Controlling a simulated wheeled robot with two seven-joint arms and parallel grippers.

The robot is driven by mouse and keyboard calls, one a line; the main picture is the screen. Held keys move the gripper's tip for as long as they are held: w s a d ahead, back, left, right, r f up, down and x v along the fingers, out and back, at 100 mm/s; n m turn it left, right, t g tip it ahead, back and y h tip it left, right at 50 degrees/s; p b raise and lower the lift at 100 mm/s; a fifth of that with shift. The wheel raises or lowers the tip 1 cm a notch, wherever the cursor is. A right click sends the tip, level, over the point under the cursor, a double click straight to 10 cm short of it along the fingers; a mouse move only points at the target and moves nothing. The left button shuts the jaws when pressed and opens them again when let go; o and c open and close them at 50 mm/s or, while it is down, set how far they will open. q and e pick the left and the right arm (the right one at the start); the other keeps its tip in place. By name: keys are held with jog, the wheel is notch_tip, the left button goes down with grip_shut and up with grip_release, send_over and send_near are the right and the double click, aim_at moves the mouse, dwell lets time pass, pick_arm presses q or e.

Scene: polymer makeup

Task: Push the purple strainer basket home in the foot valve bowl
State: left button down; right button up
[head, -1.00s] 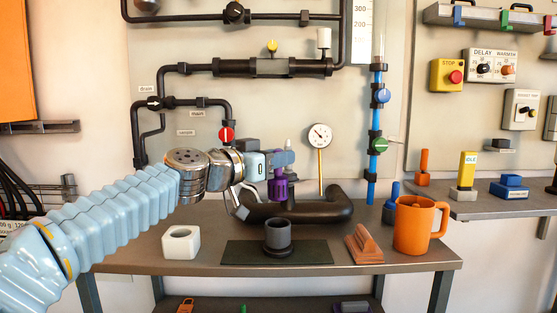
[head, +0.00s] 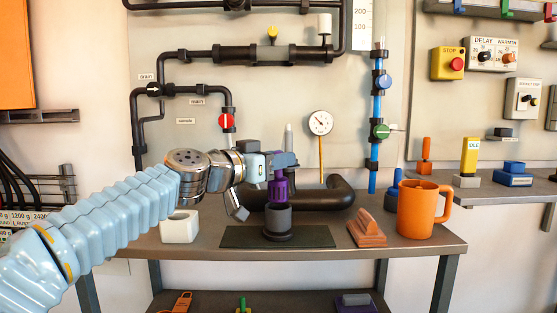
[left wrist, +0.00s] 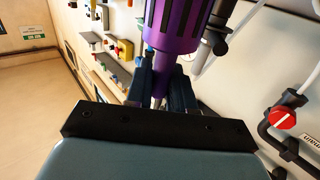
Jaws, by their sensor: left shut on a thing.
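The purple strainer basket (head: 279,189) hangs upright below my left gripper (head: 277,164), which is shut on it. Its lower end is at the mouth of the dark grey foot valve bowl (head: 278,222). I cannot tell whether it is just above the rim or slightly inside. The bowl stands on a dark mat (head: 318,237) on the bench. In the left wrist view the ribbed purple basket (left wrist: 176,28) shows large, with its narrow stem between the fingers (left wrist: 160,88). The bowl is not visible there. My right gripper is out of view.
A white block with a hole (head: 180,228) stands left of the mat. An orange-brown float-like block (head: 367,230) and an orange mug (head: 422,208) stand to its right. A thick black pipe (head: 330,197) curves behind the bowl, and a gauge (head: 320,123) rises behind it.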

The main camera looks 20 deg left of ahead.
aim_at(271, 188)
pick_arm(q)
jog(key=shift+b, duration=0.7)
dwell(1.1)
dwell(0.5)
jog(key=shift+f+b, duration=0.4)
jog(key=shift+b, duration=0.05)
jog(key=shift+f+b, duration=1.15)
jog(key=shift+b, duration=0.1)
jog(key=shift+f+b, duration=1.35)
jog(key=shift+b, duration=0.1)
jog(key=c, duration=0.9)
grip_release()
jog(key=b+v, duration=0.3)
jog(key=v, duration=1.1)
